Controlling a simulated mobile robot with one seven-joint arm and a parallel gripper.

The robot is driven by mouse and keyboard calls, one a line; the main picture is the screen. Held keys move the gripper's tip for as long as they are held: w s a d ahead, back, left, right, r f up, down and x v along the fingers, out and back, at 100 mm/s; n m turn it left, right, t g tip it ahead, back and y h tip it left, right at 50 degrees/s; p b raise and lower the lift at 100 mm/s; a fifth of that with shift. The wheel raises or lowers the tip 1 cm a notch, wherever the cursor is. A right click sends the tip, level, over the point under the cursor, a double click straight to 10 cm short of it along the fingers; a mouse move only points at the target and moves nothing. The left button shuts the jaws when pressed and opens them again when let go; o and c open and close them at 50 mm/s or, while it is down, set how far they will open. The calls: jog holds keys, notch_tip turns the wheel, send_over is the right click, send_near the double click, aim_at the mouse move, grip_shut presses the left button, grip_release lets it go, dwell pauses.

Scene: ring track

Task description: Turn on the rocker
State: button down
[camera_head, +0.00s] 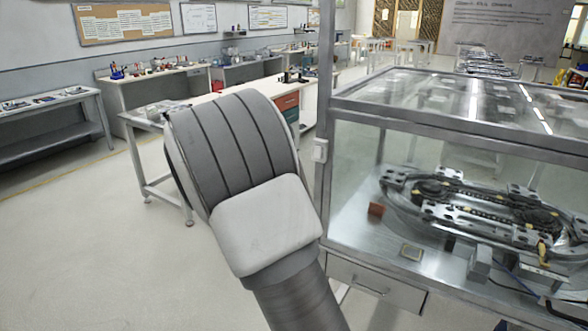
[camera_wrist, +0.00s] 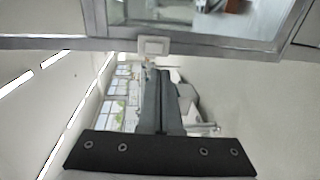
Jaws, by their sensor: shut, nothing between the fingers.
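The rocker is a small white switch (camera_head: 320,150) on the metal corner post of the glass case, just right of my arm in the head view. In the wrist view the white rocker (camera_wrist: 153,46) sits on the grey frame at the top centre. My gripper (camera_wrist: 163,72) shows there as two dark grey fingers side by side, shut and empty, with their tips just below the rocker in the picture. I cannot tell whether they touch it or which way it is tilted. In the head view my arm hides the gripper.
The glass case (camera_head: 455,105) fills the right side and holds a ring track (camera_head: 480,210) behind its panes. A drawer (camera_head: 375,287) is under the case. Workbenches (camera_head: 150,85) line the back wall. The floor (camera_head: 80,240) at left is clear.

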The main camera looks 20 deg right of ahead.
aim_at(316, 156)
jog(key=p+x, duration=0.2)
jog(key=x, duration=0.9)
jog(key=shift+w+d, duration=0.25)
jog(key=shift+d, duration=0.1)
jog(key=shift+f, duration=0.15)
jog(key=shift+w+d+f+b, duration=0.1)
jog(key=shift+f+b, duration=0.15)
jog(key=shift+b, duration=1)
jog(key=shift+r+t+h+b, duration=0.2)
jog(key=shift+t+h+b, duration=0.15)
jog(key=shift+b, duration=0.5)
jog(key=shift+r+p, duration=0.2)
jog(key=shift+p, duration=0.1)
jog(key=shift+d, duration=0.1)
